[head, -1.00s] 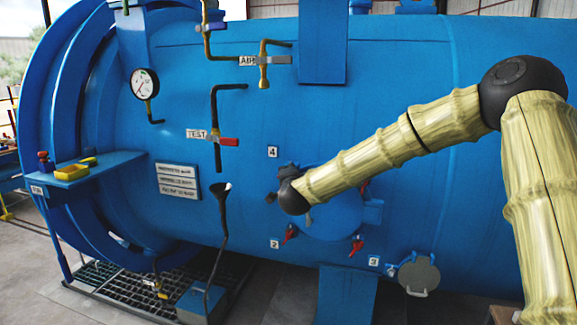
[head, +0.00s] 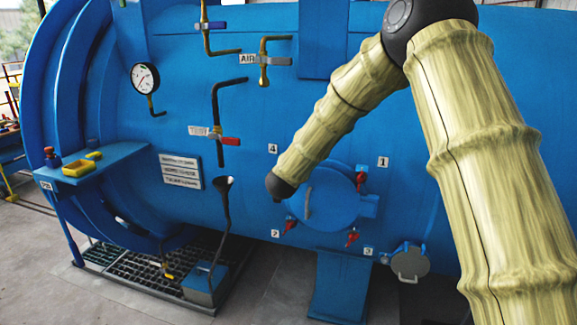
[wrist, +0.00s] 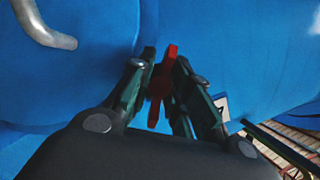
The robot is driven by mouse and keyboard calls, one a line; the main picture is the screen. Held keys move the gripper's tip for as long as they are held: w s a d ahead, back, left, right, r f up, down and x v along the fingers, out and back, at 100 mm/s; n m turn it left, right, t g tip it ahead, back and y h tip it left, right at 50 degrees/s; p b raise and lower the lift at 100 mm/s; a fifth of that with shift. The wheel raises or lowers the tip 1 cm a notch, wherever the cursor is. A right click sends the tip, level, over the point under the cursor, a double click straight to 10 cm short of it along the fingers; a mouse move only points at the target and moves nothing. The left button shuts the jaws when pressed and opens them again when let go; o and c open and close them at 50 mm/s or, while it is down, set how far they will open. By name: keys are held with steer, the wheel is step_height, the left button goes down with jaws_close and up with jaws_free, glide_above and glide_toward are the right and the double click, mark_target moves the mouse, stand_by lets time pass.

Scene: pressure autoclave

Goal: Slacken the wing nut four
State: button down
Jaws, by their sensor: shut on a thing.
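The round blue door (head: 335,200) on the vessel's side has number plates around it, and plate 4 (head: 272,148) is at its upper left. My arm's dark end covers the spot below plate 4, so wing nut four is hidden in the head view, as are my fingers. In the wrist view my gripper (wrist: 163,62) is shut on a red wing nut (wrist: 160,86), with one finger on each side of it. A white plate (wrist: 221,104) shows partly beside the right finger; its figure is mostly hidden.
The door's curved handle (head: 308,203) also shows in the wrist view (wrist: 45,28). A funnel pipe (head: 226,200) stands left of the door.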

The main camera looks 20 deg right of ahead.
steer(key=shift+f, duration=0.2)
stand_by(0.4)
steer(key=c, duration=1.3)
jaws_free()
steer(key=shift+a, duration=0.1)
steer(key=shift+r, duration=0.1)
steer(key=v, duration=1.2)
steer(key=shift+a, duration=0.1)
